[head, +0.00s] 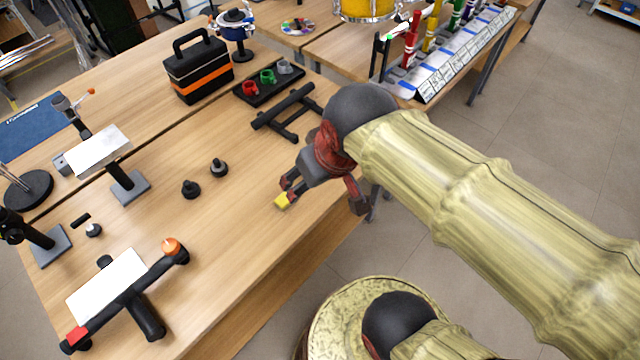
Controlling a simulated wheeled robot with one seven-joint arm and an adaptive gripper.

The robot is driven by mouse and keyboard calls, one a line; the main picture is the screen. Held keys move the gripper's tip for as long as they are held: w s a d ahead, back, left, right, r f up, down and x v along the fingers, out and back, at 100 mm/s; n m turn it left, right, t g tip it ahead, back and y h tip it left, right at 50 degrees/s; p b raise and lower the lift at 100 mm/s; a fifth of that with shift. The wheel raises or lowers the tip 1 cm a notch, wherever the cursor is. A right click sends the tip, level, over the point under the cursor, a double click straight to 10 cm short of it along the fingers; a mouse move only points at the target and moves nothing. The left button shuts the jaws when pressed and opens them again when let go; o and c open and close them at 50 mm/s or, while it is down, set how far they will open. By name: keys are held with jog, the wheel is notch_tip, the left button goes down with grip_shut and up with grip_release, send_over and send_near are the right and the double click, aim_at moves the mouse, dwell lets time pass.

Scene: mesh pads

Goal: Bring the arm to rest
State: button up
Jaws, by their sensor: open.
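My arm (480,200), in a yellowish ribbed cover, reaches in from the right in the head view. My gripper (322,198), dark grey and red, is over the right edge of the wooden table (235,235). Its two fingers are spread apart and I see nothing held between them. A small yellow piece (282,201) shows at the tip of the left finger. I cannot tell whether it touches the finger or lies on the table below. The right finger hangs past the table edge, over the floor.
A black stand (285,112), a tray with small cups (270,84) and a black-orange toolbox (198,68) stand beyond the gripper. Two black knobs (190,189) (219,168) are left of it. A white-plate stand (108,285) is front left. The table's front middle is clear.

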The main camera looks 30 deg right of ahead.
jog(key=shift+s+r+t, duration=0.15)
jog(key=shift+s, duration=0.55)
jog(key=shift+s+r+t, duration=0.15)
jog(key=shift+s, duration=0.5)
dwell(0.3)
